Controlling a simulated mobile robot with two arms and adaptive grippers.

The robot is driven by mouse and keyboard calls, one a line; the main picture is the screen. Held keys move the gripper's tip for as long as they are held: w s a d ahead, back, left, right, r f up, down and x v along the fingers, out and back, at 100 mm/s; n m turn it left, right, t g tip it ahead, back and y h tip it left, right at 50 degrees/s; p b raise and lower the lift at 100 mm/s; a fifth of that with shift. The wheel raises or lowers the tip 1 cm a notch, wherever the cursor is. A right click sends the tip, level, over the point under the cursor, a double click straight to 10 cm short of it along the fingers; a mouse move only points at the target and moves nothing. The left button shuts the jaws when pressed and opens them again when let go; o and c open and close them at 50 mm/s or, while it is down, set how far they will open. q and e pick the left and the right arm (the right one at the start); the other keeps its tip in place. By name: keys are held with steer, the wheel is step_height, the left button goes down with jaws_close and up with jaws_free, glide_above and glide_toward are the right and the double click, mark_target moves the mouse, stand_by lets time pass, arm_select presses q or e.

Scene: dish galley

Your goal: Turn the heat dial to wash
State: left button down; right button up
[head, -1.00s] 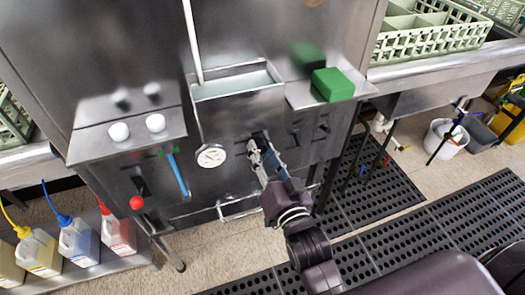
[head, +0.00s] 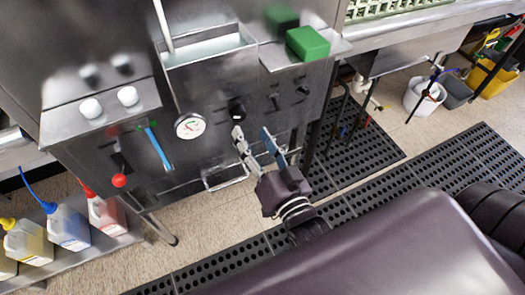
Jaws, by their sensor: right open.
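A black dial (head: 237,112) sits on the steel front panel, right of the round white gauge (head: 189,126). I take it for the heat dial. It shows a pale mark near its lower side, but its setting is too small to read. My right gripper (head: 252,134) is open and empty, just below and in front of the dial. Its two fingers are spread wide, and I see no contact with the dial. My left gripper is out of view.
Small black switches (head: 274,101) sit right of the dial. A green block (head: 308,43) rests on the shelf above. A blue handle (head: 158,149) and a red knob (head: 119,180) are to the left. A steel bar (head: 226,179) runs below. Bottles (head: 68,228) stand lower left.

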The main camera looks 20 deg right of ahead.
steer(key=shift+s, duration=2.65)
steer(key=shift+d, duration=0.1)
